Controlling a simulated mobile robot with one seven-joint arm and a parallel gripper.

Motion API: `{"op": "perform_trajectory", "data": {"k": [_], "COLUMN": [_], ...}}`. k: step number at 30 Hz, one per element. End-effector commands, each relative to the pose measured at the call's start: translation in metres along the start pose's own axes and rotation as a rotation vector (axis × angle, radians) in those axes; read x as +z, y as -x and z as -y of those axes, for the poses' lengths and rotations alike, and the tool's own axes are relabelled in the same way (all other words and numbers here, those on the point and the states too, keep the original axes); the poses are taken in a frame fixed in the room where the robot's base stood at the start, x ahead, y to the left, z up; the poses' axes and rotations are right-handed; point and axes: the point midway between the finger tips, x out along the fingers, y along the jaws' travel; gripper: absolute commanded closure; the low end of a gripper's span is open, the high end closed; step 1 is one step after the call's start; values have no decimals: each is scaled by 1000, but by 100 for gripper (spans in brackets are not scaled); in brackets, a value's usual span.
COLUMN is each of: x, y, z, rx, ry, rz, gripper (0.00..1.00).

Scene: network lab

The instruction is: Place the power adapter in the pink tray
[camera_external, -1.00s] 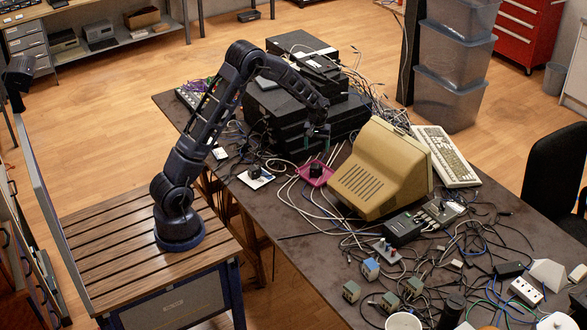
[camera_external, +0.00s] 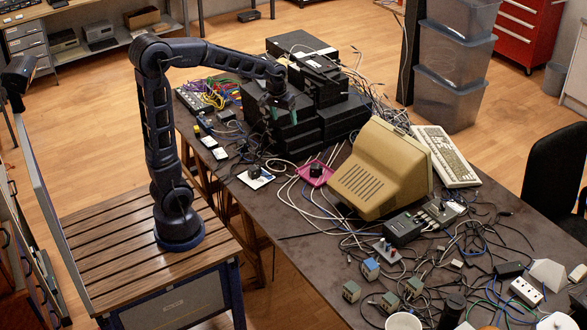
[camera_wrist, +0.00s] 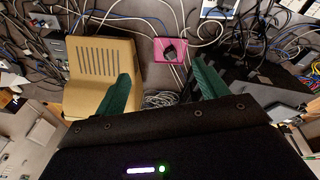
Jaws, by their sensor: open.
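The pink tray (camera_external: 307,179) lies on the dark table, left of the beige monitor. A small black block, which looks like the power adapter (camera_external: 316,169), sits inside it. In the wrist view the pink tray (camera_wrist: 157,57) and the black adapter (camera_wrist: 170,47) show beyond my fingertips, with the adapter within the tray's rim. My gripper (camera_external: 270,118) is up in front of the black equipment stack, behind and to the left of the tray. In the wrist view my green fingers (camera_wrist: 162,70) are spread wide with nothing between them.
Another black object (camera_external: 255,171) sits on a white and blue square in front of the tray's left. The beige monitor (camera_external: 380,170) stands right of the tray. Black boxes (camera_external: 325,120) are stacked behind it. Loose cables surround the tray.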

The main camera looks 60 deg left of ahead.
Motion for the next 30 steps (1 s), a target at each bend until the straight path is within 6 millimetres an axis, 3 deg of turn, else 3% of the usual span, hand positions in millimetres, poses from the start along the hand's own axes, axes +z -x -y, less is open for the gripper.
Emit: {"op": "perform_trajectory", "data": {"k": [6,15,24,30], "x": [54,130,203,233], "y": [43,80,97,98], "z": [10,30,52,62], "rx": [17,27,26,22], "ry": [-90,-213,-332,-384], "rz": [-46,-107,-168,-194], "gripper": [28,28,28,28]}}
